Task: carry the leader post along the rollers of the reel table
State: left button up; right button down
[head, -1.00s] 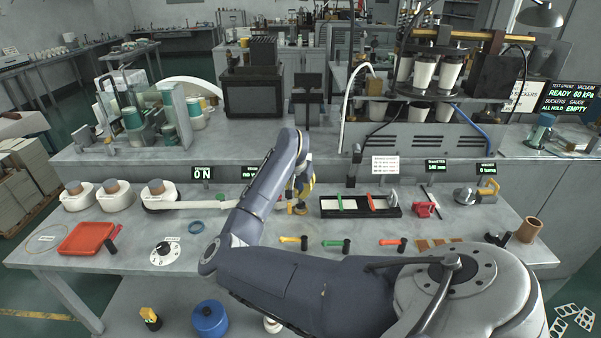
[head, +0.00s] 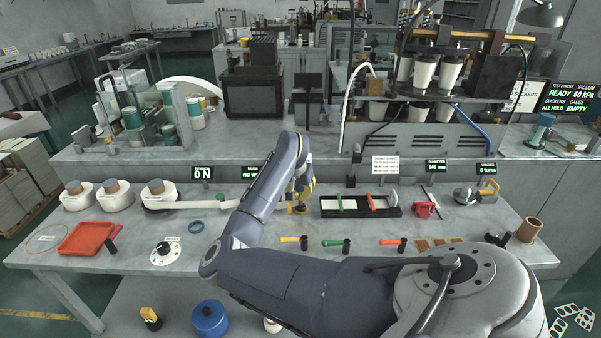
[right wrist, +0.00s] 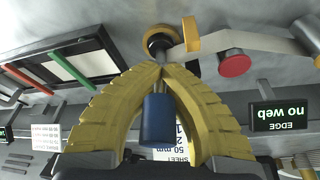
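My right gripper (head: 301,200) is low over the middle of the reel table (head: 270,226), partly hidden by my own arm in the head view. In the right wrist view, its yellow fingers (right wrist: 160,66) close to a point around a slim post with a blue grip (right wrist: 157,120), which looks like the leader post. A pale web strip (right wrist: 262,41) runs from near the fingertips to the picture's right. A gold roller (right wrist: 192,34) and a dark round roller (right wrist: 158,40) stand just beyond the tips. My left gripper is not in view.
White reels (head: 118,195) stand at the table's left, near a red tray (head: 86,238). A black-framed tray (head: 360,206) lies right of my gripper. Several coloured-handled tools (head: 333,243) lie in front. A sign reads "EDGE no web" (right wrist: 281,116).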

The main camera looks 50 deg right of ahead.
jog(key=shift+f, duration=0.45)
dwell(0.3)
jog(key=c, duration=2.2)
grip_release()
jog(key=c, duration=0.9)
grip_release()
jog(key=shift+c, duration=0.2)
jog(key=shift+w+r, duration=0.1)
jog(key=shift+r, duration=0.2)
jog(key=shift+w+r, duration=0.1)
jog(key=shift+r, duration=0.5)
jog(key=shift+s+r, duration=0.2)
jog(key=shift+r, duration=2.9)
